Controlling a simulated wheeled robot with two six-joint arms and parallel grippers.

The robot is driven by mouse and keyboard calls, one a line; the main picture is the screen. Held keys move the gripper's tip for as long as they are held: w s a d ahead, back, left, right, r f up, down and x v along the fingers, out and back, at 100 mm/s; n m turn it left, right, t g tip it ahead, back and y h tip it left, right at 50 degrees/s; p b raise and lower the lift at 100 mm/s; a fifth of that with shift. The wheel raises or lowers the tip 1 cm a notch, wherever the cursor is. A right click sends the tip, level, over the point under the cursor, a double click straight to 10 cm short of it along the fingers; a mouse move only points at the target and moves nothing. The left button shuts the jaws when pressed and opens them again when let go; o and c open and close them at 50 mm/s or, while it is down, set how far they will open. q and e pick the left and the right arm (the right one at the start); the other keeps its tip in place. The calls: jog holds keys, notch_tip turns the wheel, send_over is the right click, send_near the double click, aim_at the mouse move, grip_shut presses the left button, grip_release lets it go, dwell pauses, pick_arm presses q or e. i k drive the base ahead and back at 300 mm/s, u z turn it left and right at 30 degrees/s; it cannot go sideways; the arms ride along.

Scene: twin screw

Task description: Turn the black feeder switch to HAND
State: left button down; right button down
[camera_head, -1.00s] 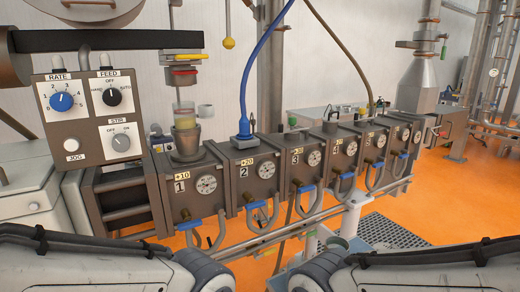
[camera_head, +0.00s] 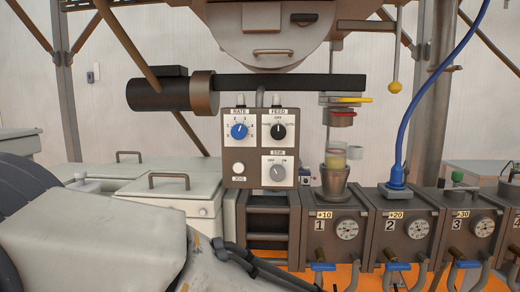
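The black feeder switch (camera_head: 278,131) is a round knob on a white plate marked FEED, at the upper right of the grey control box (camera_head: 259,152). OFF is at the top of its plate, with smaller lettering at the left and right. Its pointer looks roughly upright, but is too small to be sure. Nothing touches the knob. My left arm fills the lower left, below and left of the box. Neither gripper shows.
On the same box are a blue RATE knob (camera_head: 239,131), a grey STIR knob (camera_head: 278,171) and a white JOG button (camera_head: 239,168). A dark motor and tube (camera_head: 290,86) run above it. Numbered barrel blocks (camera_head: 334,232) stand at the right. A blue hose (camera_head: 435,88) rises there.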

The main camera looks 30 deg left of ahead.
aim_at(278, 132)
jog(key=u, duration=0.5)
jog(key=k, duration=1.2)
jog(key=u, duration=1.1)
jog(key=i, duration=1.15)
jog(key=z, duration=0.65)
